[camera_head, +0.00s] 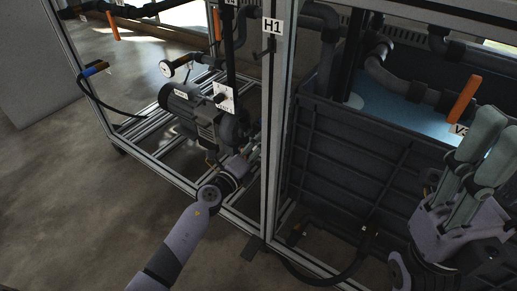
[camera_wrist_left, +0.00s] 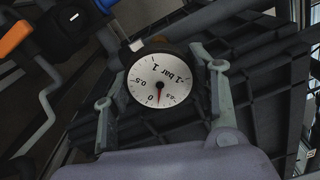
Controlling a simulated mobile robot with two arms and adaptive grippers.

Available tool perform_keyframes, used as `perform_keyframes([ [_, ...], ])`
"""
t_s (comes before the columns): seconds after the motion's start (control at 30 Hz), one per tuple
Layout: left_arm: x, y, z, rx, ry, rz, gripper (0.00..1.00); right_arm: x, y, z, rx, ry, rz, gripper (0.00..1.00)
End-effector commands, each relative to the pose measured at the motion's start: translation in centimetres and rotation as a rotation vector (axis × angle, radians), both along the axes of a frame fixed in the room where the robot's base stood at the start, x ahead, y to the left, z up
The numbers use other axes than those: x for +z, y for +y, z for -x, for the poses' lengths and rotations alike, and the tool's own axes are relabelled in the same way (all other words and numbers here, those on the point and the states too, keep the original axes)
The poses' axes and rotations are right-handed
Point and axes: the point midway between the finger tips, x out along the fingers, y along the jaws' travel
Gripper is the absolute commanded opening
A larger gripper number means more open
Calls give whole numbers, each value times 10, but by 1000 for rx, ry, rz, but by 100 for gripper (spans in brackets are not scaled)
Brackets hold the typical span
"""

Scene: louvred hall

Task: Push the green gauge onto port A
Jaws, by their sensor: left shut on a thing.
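In the left wrist view a round gauge (camera_wrist_left: 159,82) with a white dial marked bar and a red needle sits between the fingers of my left gripper (camera_wrist_left: 160,88). The gripper is shut on it. Its dial reads upside down, and no green shows on it. In the head view my left gripper (camera_head: 247,160) is low beside the motor and the frame post; the gauge cannot be made out there. My right gripper (camera_head: 484,165) is at the right edge, its fingers close together. I cannot identify port A.
A grey motor (camera_head: 188,112) and a white plate with a black knob (camera_head: 222,97) stand behind my left gripper. Another gauge (camera_head: 167,69) is farther left. The H1 post (camera_head: 272,120) and a dark ribbed bin (camera_head: 345,160) bound the right side. A black hose (camera_head: 345,272) hangs low.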

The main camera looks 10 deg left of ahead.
Motion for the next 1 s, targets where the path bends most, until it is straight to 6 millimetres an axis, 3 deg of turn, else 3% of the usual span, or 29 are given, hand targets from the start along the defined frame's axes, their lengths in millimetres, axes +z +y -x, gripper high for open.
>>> perform_keyframes([
  [0.37, 0, 0, 0, 0, -1, -1, 77, 1, 0, 1, 0, -5, 0, 40],
  [0.7, 0, 1, 3, 0, 1, -1, 77, 2, 0, 1, 0, -6, 0, 40],
  [1.0, -1, 13, 35, 0, 2, -1, 77, 0, -1, 1, 1, 14, -3, 40],
])
